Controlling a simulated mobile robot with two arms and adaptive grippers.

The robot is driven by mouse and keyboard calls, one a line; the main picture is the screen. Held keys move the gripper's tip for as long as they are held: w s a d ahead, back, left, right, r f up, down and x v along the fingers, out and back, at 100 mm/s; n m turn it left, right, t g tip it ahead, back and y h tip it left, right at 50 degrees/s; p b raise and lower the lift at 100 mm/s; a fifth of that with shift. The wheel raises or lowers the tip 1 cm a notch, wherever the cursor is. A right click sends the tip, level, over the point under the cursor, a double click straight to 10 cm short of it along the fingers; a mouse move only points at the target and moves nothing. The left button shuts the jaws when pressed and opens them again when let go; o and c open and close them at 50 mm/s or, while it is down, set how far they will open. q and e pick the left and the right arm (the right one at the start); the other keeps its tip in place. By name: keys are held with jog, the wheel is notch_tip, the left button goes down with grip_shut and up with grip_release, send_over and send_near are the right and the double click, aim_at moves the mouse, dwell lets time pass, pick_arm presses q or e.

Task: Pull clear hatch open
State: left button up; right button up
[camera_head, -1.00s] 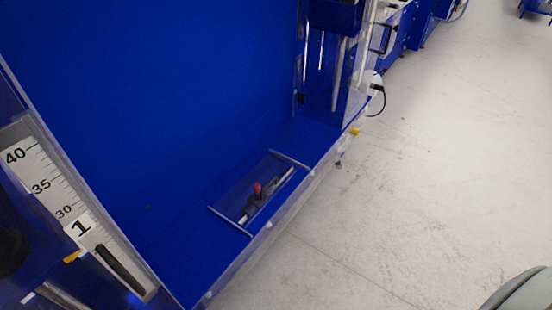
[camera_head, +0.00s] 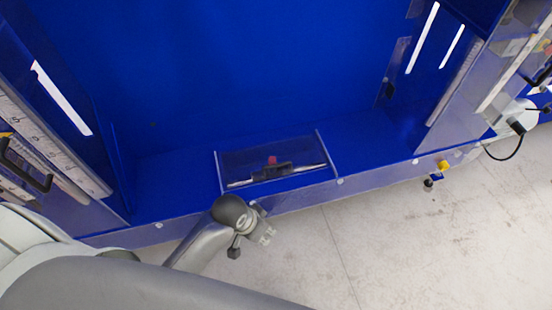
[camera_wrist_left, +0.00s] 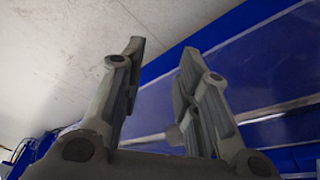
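The clear hatch (camera_head: 245,158) is a see-through panel low in the blue machine bay, between two pale side strips. Behind it I see a dark mechanism with a red knob (camera_head: 272,160) and a thin metal rod. My left gripper (camera_head: 266,225) is just in front of the bay's lower front edge, below the hatch and apart from it in the head view. In the left wrist view its two fingers (camera_wrist_left: 163,50) stand apart with nothing between them.
A clear front lip (camera_head: 380,180) runs along the bay's bottom edge. Clear side panels with a scale and black handle (camera_head: 25,168) stand at the left. A yellow knob (camera_head: 443,165) and a black cable (camera_head: 505,157) are at the right. The pale floor is open.

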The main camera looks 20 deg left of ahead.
pick_arm(q)
jog(key=w+r+m+g, duration=0.1)
jog(key=w+r+m, duration=0.1)
jog(key=w+r, duration=0.2)
jog(key=w+d+r+m+g, duration=0.1)
jog(key=w+r+m, duration=0.1)
jog(key=w+r, duration=0.3)
jog(key=w+d+r+m+g, duration=0.1)
jog(key=w+r+m, duration=0.1)
jog(key=w+r, duration=0.2)
jog(key=shift+w+d+r+m, duration=0.15)
jog(key=shift+d+r+m, duration=0.1)
jog(key=shift+r+m, duration=0.15)
jog(key=w+a+r+g, duration=0.1)
jog(key=w+a+r, duration=0.4)
jog(key=r, duration=0.3)
jog(key=p, duration=0.1)
send_over(275, 171)
jog(key=shift+y, duration=0.4)
notch_tip(275, 171, down, 10)
jog(key=shift+a+r, duration=0.1)
jog(key=shift+r, duration=0.15)
jog(key=shift+f, duration=0.55)
pick_arm(e)
jog(key=shift+s+a+r, duration=0.1)
jog(key=shift+a+r, duration=0.2)
jog(key=shift+r, duration=0.35)
